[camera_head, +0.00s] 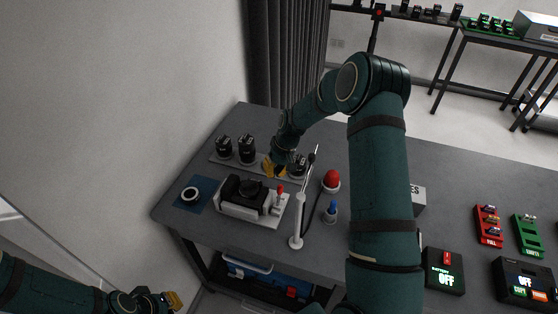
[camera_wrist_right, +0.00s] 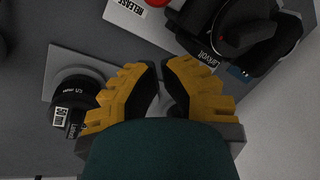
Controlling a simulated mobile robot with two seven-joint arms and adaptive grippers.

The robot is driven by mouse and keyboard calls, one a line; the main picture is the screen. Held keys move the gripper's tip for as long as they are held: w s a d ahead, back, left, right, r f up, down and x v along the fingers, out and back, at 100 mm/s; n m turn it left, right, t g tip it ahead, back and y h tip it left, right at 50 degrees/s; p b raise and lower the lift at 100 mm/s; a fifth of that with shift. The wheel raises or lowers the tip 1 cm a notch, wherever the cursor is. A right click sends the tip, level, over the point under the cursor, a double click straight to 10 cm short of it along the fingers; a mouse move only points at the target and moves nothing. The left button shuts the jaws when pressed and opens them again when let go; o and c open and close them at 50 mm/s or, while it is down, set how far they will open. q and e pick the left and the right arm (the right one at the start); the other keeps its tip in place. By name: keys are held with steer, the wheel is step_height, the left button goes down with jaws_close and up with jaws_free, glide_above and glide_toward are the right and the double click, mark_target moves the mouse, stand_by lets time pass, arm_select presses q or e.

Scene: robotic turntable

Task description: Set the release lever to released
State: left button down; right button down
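The release lever (camera_head: 280,188) is a small upright piece with a red top at the right end of a white base (camera_head: 262,218) that carries a black camera (camera_head: 245,188). In the right wrist view, a RELEASE label (camera_wrist_right: 128,6) and part of a red knob (camera_wrist_right: 156,2) show at the top edge. My right gripper (camera_head: 272,168) is above the table behind the lever, apart from it. Its yellow fingers (camera_wrist_right: 160,66) converge, with tips almost together and nothing between them. My left gripper (camera_head: 172,300) is low at the lower left, away from the table top; its finger opening is unclear.
Black lenses (camera_head: 246,150) stand on a grey plate behind the camera. A thin white post (camera_head: 297,222), a red dome button (camera_head: 331,180) and a blue-topped knob (camera_head: 331,211) stand to the right. A blue mat (camera_head: 205,187) with a ring lies left. My right arm hides part of the table.

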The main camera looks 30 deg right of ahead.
mark_target(279, 197)
steer(key=shift+x, duration=1)
steer(key=s, duration=0.1)
steer(key=s+r, duration=0.1)
steer(key=s, duration=0.1)
steer(key=shift+r+p, duration=0.25)
steer(key=shift+p, duration=0.1)
arm_select(q)
steer(key=shift+r, duration=0.5)
arm_select(e)
steer(key=shift+s, duration=0.4)
arm_select(q)
steer(key=shift+f, duration=0.1)
